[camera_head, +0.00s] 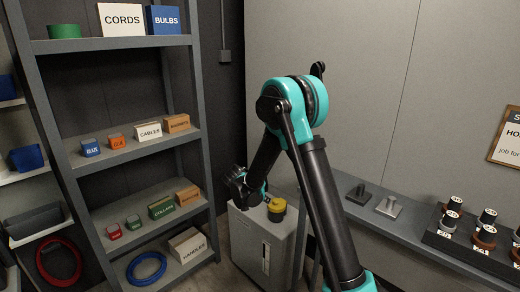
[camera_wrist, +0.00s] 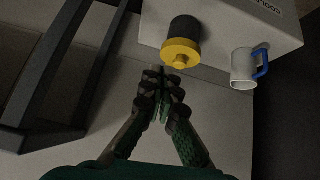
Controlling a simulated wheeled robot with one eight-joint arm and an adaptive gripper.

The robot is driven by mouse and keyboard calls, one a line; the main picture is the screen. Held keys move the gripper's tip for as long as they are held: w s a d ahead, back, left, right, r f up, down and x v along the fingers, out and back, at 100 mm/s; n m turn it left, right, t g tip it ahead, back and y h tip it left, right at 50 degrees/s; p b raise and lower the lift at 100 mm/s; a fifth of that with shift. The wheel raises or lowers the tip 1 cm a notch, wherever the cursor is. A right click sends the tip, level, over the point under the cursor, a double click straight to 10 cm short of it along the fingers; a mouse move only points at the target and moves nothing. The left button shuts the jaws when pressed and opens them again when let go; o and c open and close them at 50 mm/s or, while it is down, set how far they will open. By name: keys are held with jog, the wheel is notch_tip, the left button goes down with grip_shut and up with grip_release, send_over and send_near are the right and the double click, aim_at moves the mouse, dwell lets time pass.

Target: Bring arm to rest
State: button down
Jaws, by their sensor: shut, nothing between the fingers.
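My gripper (camera_wrist: 164,95) is shut and empty in the wrist view, its fingertips together. Just beyond the tips is a black jar with a yellow lid (camera_wrist: 182,50), and I see a gap between them. In the head view my gripper (camera_head: 243,188) is at the end of my bent teal and black arm, left of the same jar (camera_head: 277,208). The jar stands on a grey-white cabinet (camera_head: 262,240).
A white mug with a blue handle (camera_wrist: 243,68) is right of the jar. A shelf unit (camera_head: 120,158) with labelled boxes stands at left. A counter (camera_head: 400,225) at right holds several dark-topped containers (camera_head: 485,222). A framed notice (camera_head: 508,140) hangs on the wall.

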jog(key=s+d+r+n+g+y, duration=0.2)
jog(key=s+d+r+n+y, duration=0.3)
jog(key=s+d, duration=0.9)
jog(key=s+d+n, duration=0.2)
jog(key=s+n, duration=0.1)
jog(key=s, duration=1.5)
jog(key=shift+s+d+f+y, duration=0.15)
jog(key=shift+f+y, duration=0.1)
jog(key=shift+y, duration=0.15)
